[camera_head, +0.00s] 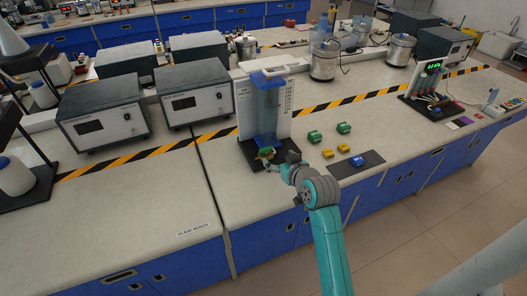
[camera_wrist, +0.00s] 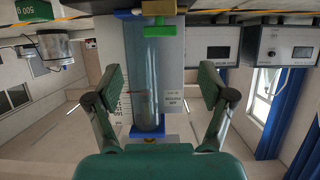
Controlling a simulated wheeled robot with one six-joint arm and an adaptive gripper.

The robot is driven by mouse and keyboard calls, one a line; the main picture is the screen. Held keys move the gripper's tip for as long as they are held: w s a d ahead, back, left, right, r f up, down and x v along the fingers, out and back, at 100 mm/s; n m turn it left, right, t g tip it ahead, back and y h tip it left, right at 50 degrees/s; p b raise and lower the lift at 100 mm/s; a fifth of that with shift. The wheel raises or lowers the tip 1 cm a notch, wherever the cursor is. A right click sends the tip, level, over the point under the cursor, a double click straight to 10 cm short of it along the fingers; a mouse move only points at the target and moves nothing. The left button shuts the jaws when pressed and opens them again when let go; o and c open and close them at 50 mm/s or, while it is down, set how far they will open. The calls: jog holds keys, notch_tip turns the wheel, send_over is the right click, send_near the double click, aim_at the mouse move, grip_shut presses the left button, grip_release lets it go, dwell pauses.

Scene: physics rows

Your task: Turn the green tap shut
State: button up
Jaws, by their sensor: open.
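The green tap (camera_head: 266,151) sits low on the front of a clear column (camera_head: 266,105) holding blue-tinted liquid, on a white-backed stand. In the wrist view, which looks upside down, the green tap (camera_wrist: 160,29) shows near the top centre as a bar with a short stem. My gripper (camera_head: 285,161) is just in front of the stand, close to the tap. In the head view my gripper partly covers the stand's base.
Green blocks (camera_head: 344,128) and yellow blocks (camera_head: 328,153) lie on the bench right of the stand. A dark mat (camera_head: 374,157) bears a blue block (camera_head: 358,161). Grey instrument boxes (camera_head: 196,101) stand at left. Striped tape crosses the bench; its left front is clear.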

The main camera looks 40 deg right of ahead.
aim_at(266, 149)
jog(key=x, duration=1)
jog(key=c, duration=1.2)
